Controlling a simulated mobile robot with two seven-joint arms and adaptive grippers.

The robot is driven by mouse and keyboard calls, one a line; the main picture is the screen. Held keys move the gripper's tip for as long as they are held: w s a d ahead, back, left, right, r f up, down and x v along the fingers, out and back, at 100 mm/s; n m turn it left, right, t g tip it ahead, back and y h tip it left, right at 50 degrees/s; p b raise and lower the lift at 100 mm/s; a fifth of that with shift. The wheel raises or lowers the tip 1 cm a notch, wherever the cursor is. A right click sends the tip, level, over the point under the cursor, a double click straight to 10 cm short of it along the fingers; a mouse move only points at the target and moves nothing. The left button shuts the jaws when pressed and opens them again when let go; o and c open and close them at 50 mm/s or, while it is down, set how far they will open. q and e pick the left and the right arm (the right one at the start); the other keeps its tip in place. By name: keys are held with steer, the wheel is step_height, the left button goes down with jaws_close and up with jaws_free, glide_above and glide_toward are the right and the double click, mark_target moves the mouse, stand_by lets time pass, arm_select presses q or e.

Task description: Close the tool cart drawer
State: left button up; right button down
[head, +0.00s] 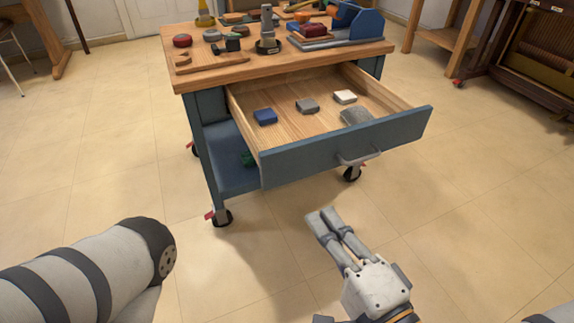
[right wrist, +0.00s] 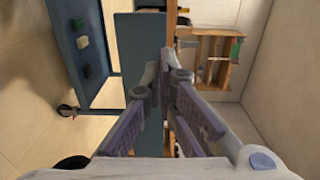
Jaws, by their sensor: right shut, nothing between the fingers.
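The tool cart (head: 176,64) has a wooden top and a blue frame on casters. Its drawer (head: 300,85) is pulled well out toward me, with a blue front (head: 300,158) and a grey handle (head: 359,158). In the right wrist view the blue drawer front (right wrist: 140,50) rises just beyond the fingers. My right gripper (head: 325,214) is shut and empty, below and in front of the drawer front in the head view, apart from the handle. My left arm shows at lower left, but its gripper is out of view.
Inside the drawer lie a blue block (head: 265,116), a grey block (head: 307,105), a white block (head: 345,97) and a grey rounded item (head: 357,117). Several tools lie on the cart top. The tiled floor (head: 110,160) around the cart is clear.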

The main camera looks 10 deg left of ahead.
mark_target(282, 152)
steer(key=b+x, duration=0.1)
steer(key=x, duration=0.3)
steer(key=b+x, duration=0.1)
steer(key=x, duration=0.7)
steer(key=shift+w+a+r+b, duration=0.2)
steer(key=shift+w+r+b, duration=0.15)
steer(key=shift+b, duration=0.05)
steer(key=shift+w+a+r, duration=0.15)
steer(key=shift+w+a, duration=0.15)
steer(key=shift+w, duration=0.05)
arm_select(q)
steer(key=x, duration=0.3)
steer(key=shift+w+d+f, duration=0.1)
steer(key=shift+w+d, duration=0.1)
steer(key=shift+w, duration=0.05)
arm_select(e)
steer(key=shift+w, duration=0.1)
